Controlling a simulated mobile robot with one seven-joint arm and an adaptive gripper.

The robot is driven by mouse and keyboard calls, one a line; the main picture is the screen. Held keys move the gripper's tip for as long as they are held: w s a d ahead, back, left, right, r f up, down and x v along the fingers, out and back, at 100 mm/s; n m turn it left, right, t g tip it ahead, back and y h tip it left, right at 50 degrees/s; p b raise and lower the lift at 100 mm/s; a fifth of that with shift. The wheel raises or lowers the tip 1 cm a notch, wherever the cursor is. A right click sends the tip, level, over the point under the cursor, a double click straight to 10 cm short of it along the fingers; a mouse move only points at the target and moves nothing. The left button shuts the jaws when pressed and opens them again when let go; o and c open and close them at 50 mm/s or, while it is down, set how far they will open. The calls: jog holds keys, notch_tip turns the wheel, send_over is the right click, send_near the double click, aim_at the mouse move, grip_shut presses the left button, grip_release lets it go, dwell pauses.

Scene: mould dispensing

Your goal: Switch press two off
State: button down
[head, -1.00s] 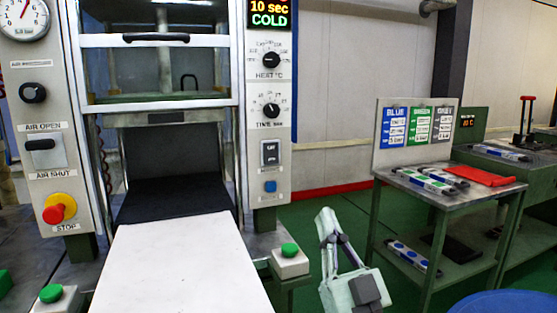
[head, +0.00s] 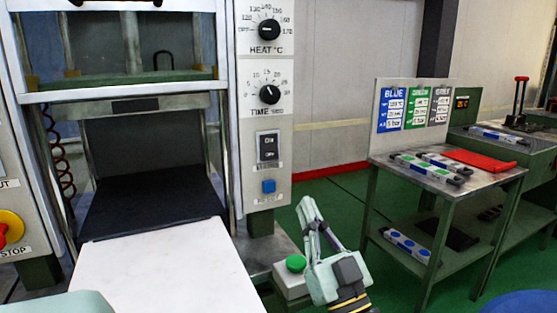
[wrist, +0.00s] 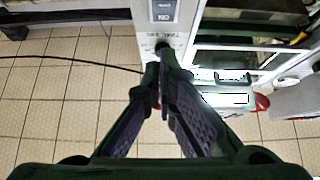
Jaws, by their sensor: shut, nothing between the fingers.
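A press stands at the left of the head view, and its white control panel (head: 263,115) faces me. The panel carries a heat dial (head: 269,29), a time dial (head: 269,94), a dark two-part power switch (head: 268,147) and a blue button (head: 268,187). The switch's position is too small to tell, and no press number is readable. My gripper (head: 305,205) is shut and empty, pointing up, below and right of the blue button in the picture. In the wrist view its fingertips (wrist: 164,52) meet in front of a white panel (wrist: 180,12) with a small plate.
A green button box (head: 292,280) sits beside my gripper. A white slab (head: 165,265) extends from the press. At right, a green table (head: 390,172) holds moulds and a red item (head: 480,160), with cards behind. A blue round thing (head: 515,302) is at bottom right.

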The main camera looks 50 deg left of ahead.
jog(key=p, duration=0.6)
send_near(272, 141)
notch_tip(272, 141, up, 4)
jog(key=a, duration=0.2)
jog(key=w+a+f, duration=0.1)
jog(key=shift+a, duration=0.25)
jog(key=shift+f, duration=0.15)
